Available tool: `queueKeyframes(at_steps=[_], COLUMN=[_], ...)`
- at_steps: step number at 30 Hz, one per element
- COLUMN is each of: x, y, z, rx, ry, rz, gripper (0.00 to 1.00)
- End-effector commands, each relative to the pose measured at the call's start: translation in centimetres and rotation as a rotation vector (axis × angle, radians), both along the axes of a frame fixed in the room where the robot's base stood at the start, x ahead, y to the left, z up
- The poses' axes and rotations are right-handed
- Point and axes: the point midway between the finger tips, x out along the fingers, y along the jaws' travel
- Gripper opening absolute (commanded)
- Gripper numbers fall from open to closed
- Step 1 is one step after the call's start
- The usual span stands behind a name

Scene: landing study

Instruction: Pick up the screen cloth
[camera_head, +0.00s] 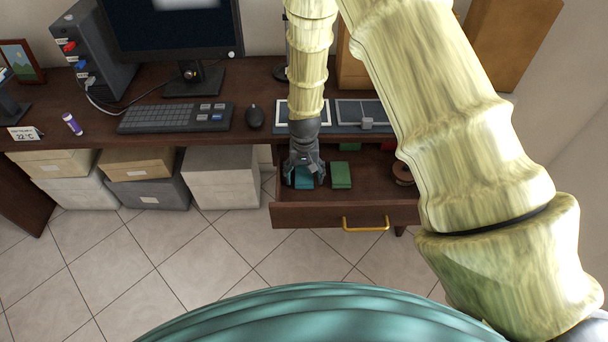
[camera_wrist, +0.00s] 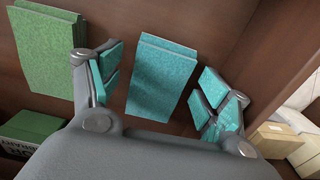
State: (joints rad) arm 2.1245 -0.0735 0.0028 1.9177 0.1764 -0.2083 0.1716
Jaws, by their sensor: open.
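Two folded cloths lie in the open drawer (camera_head: 295,216): a teal one (camera_head: 304,183) and a green one (camera_head: 341,175) to its right. No marking shows which is the screen cloth. My gripper (camera_head: 304,170) reaches down into the drawer over the teal cloth and partly hides it in the head view. In the wrist view the teal cloth (camera_wrist: 162,75) shows between the two spread, teal-padded fingers of my gripper (camera_wrist: 162,92). The fingers are open and hold nothing. I cannot tell how far above the cloth they are. The green cloth (camera_wrist: 45,62) lies outside the left finger.
The desk top (camera_head: 165,88) overhangs the drawer's back, with a keyboard (camera_head: 176,118) and mouse (camera_head: 255,117) on it. A green box (camera_wrist: 32,130) and a brown round thing (camera_head: 402,173) are also in the drawer. Storage boxes (camera_head: 220,178) stand to the left.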

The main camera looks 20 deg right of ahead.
Motion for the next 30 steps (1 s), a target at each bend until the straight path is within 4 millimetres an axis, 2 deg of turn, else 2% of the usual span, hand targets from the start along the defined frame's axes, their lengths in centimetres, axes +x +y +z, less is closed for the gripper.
queueKeyframes(at_steps=[10, 18, 30], x=[-0.01, -0.02, -0.06], y=[-0.01, 0.01, -0.1], z=[-0.53, -0.52, -0.32], rx=[0.0, 0.0, 0.0], ry=[0.0, 0.0, 0.0], rz=[0.0, 0.0, 0.0], gripper=[0.77, 0.33, 0.33])
